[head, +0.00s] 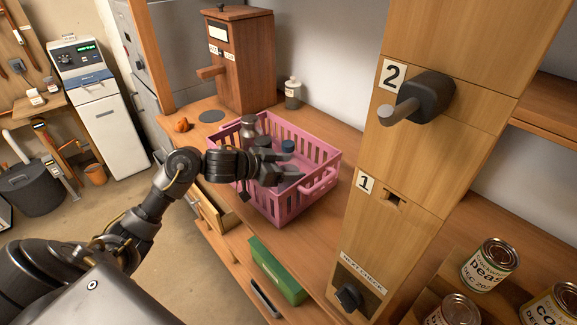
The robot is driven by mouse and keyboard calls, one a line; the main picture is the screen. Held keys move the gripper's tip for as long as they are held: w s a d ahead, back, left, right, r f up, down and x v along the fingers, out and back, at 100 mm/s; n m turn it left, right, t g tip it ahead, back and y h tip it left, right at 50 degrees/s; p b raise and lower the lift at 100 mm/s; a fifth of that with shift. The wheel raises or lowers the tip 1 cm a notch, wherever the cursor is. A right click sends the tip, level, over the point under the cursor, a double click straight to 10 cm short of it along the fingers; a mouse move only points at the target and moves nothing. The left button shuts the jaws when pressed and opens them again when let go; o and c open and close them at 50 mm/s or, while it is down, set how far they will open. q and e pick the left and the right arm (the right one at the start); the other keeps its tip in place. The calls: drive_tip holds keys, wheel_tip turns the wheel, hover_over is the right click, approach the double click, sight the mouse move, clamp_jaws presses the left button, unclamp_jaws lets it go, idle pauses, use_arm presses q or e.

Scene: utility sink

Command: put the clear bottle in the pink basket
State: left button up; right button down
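The pink basket (318,187) stands on the wooden counter, with slatted walls and a handle on its near right side. My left gripper (298,167) reaches over it from the left; its two dark fingers look spread apart and seem empty. A grey bottle (249,127) stands upright at the basket's far left. A dark blue cap (288,146) shows just behind the fingers; the body under it is mostly hidden. A greyish, see-through-looking bottle (293,95) with a pale cap stands on the counter behind the basket. My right gripper is out of view.
A wooden dispenser box (240,60) stands behind the basket. A tall wooden column (430,120) with a protruding lever rises at right. Cans (490,264) stand at lower right. A small orange object (182,125) lies at the counter's left.

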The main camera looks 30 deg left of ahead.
use_arm(q)
drive_tip(key=shift+r, duration=0.1)
drive_tip(key=shift+s+a+r, duration=0.1)
drive_tip(key=shift+s+a, duration=0.05)
drive_tip(key=b+v, duration=0.2)
drive_tip(key=v, duration=0.9)
drive_tip(key=shift+s, duration=0.25)
drive_tip(key=shift+a, duration=0.1)
